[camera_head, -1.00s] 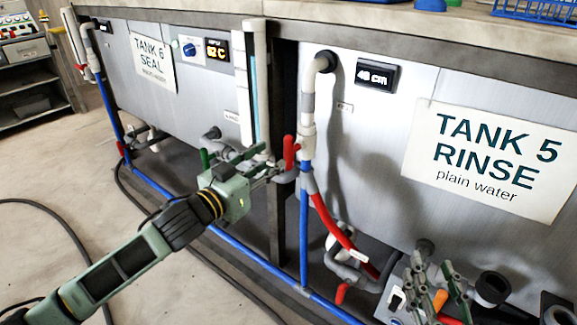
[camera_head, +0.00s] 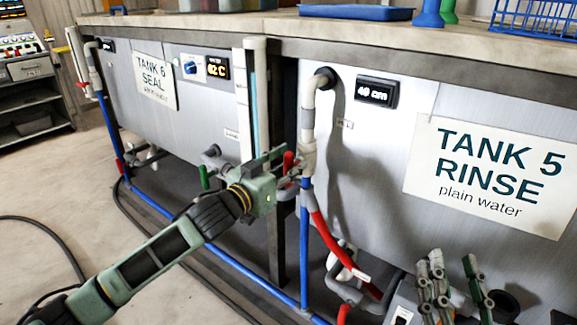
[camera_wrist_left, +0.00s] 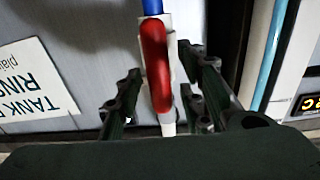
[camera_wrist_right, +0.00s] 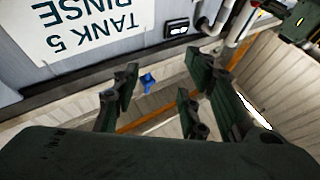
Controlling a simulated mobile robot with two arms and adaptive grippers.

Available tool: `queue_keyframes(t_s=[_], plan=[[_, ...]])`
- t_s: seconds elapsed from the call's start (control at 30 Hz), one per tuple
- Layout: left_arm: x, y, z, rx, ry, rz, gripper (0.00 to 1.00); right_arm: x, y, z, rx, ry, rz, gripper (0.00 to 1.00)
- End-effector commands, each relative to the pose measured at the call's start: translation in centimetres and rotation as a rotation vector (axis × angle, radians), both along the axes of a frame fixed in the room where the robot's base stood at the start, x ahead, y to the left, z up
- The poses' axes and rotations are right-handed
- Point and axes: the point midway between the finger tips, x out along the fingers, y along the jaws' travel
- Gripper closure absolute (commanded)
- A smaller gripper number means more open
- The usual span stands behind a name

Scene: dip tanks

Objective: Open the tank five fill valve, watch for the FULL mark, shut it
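The tank five panel carries a "TANK 5 RINSE plain water" sign (camera_head: 487,172). Its small dark display (camera_head: 377,93) seems to read 48 cm, the second digit being unclear. A red valve handle (camera_head: 288,161) stands upright beside the grey-white fill pipe (camera_head: 308,110), above a blue pipe. My left gripper (camera_head: 280,166) is at this handle. In the left wrist view the red handle (camera_wrist_left: 156,62) lies between the parted fingers, with gaps on both sides. My right gripper (camera_head: 450,285) is low in front of tank five; in its wrist view the fingers (camera_wrist_right: 160,95) are apart and empty. I see no FULL mark.
Tank six, with its "TANK 6 SEAL" sign (camera_head: 155,80), stands to the left. A red hose (camera_head: 333,245) hangs below the valve. Floor at left is open apart from a black cable.

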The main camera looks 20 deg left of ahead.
Motion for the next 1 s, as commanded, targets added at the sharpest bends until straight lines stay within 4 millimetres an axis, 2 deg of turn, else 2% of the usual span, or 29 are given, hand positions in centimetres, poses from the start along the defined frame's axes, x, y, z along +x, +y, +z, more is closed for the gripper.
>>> queue_keyframes(t_s=[0.2,0.6,0.9,1.0], plan=[[0.0,0.0,0.0,0.0,0.0,0.0,0.66,0.0,0.0,0.0,0.0,-0.001,0.0,0.6],[0.0,0.0,0.0,0.0,0.0,0.0,1.0,0.0,0.0,0.0,0.0,0.001,0.0,0.6],[0.0,0.0,0.0,0.007,-0.002,0.0,1.0,0.1,0.0,-0.1,-0.003,0.012,0.0,0.6],[0.0,0.0,0.1,0.02,-0.007,0.0,1.0,0.4,-0.1,-1.1,-0.018,0.064,-0.005,0.6]])
